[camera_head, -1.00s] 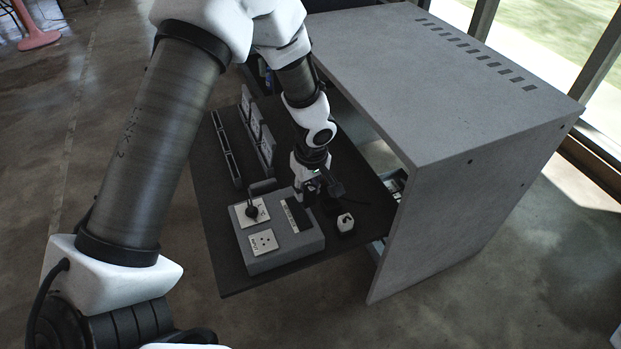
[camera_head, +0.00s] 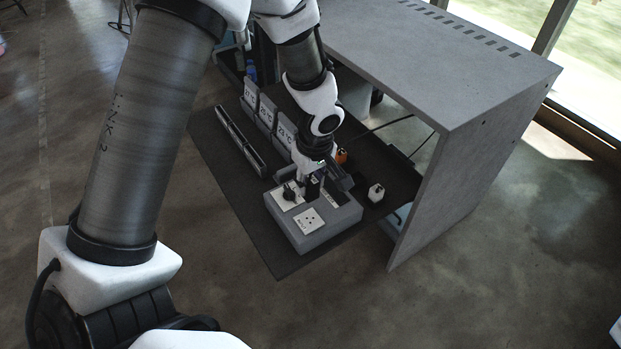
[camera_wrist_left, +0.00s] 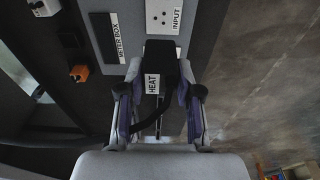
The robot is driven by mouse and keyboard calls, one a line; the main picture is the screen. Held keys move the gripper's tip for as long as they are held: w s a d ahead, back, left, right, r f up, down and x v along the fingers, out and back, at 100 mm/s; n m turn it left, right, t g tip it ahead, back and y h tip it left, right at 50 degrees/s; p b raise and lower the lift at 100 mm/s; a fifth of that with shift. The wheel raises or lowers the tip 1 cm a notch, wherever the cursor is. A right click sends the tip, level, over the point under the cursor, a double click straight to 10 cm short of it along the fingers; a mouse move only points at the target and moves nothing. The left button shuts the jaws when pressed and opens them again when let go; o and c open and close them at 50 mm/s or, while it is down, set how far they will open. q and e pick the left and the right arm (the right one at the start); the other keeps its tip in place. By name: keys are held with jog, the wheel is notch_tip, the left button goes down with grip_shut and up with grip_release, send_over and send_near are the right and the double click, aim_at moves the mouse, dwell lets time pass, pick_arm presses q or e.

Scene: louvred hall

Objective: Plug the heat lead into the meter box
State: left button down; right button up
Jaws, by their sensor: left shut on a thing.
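The heat lead's black plug, labelled HEAT (camera_wrist_left: 153,86), is held between the fingers of my left gripper (camera_wrist_left: 158,105); its dark cable bends off to the left in the wrist view. In the head view my left gripper (camera_head: 312,182) is over the upper part of the grey meter box (camera_head: 318,236). The box also shows in the wrist view with its METER BOX label (camera_wrist_left: 113,38) and white INPUT socket (camera_wrist_left: 165,16). The plug appears close to the socket, apart from it in that view. The socket plate (camera_head: 310,221) shows uncovered in the head view. My right gripper is out of view.
A second white plate (camera_head: 284,197) on the box carries a dark round part. A white block (camera_head: 376,193) and an orange block (camera_head: 341,156) stand to the right. A grey cabinet (camera_head: 440,75) rises at right.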

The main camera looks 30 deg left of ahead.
aim_at(310, 200)
pick_arm(q)
notch_tip(310, 200, down, 5)
jog(key=b, duration=0.3)
jog(key=shift+f, duration=0.1)
jog(key=shift+s+f+b, duration=0.15)
jog(key=shift+f+b, duration=0.35)
jog(key=shift+b, duration=0.55)
jog(key=shift+r, duration=0.1)
